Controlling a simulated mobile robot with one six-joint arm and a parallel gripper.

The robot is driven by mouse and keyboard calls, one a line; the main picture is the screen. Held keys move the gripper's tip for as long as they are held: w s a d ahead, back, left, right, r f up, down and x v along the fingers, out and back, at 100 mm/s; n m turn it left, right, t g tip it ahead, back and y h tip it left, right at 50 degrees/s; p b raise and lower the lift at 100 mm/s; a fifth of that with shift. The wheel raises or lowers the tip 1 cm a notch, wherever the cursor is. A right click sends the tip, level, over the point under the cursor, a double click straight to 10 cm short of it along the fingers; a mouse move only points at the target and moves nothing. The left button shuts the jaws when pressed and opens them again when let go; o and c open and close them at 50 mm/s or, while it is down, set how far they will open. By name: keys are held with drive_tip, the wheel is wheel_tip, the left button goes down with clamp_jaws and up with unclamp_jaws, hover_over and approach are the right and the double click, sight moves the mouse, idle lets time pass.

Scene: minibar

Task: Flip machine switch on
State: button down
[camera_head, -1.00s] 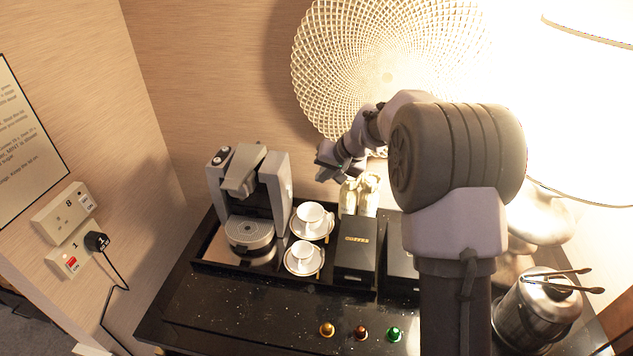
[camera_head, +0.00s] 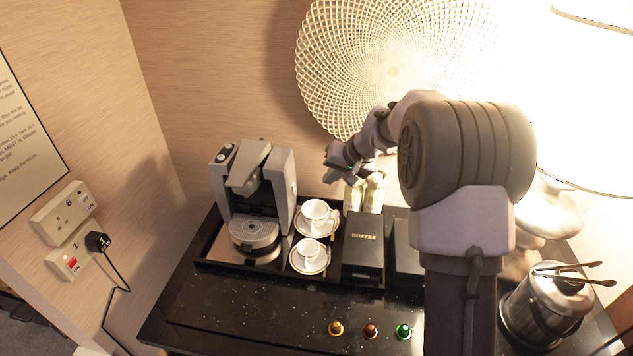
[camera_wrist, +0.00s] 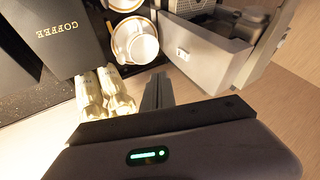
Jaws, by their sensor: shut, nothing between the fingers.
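The grey coffee machine (camera_head: 279,184) stands at the left of the black tray, against the back wall. Two small round buttons (camera_head: 222,155) sit on its top left. In the wrist view the machine's grey side (camera_wrist: 209,55) shows, with a small white switch (camera_wrist: 183,54) on it; its on or off position cannot be read. My gripper (camera_head: 331,173) is to the right of the machine, above the cups and apart from it. In the wrist view my gripper (camera_wrist: 158,90) has its fingers together, empty, pointing near the machine's side with a gap.
Several capsules (camera_head: 370,331) lie at the counter's front. A metal bucket (camera_head: 545,310) is at right. Wall sockets (camera_head: 67,213) are at left.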

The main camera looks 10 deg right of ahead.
sight(295, 189)
drive_tip(key=w+a+f, duration=0.6)
drive_tip(key=f, duration=0.1)
drive_tip(key=shift+a+f, duration=0.25)
drive_tip(key=shift+f, duration=0.05)
drive_tip(key=shift+a+f+b, duration=0.15)
drive_tip(key=shift+f+b, duration=0.1)
drive_tip(key=shift+b, duration=0.6)
wheel_tip(295, 189, up, 2)
drive_tip(key=shift+w+p, duration=0.1)
drive_tip(key=shift+p, duration=0.45)
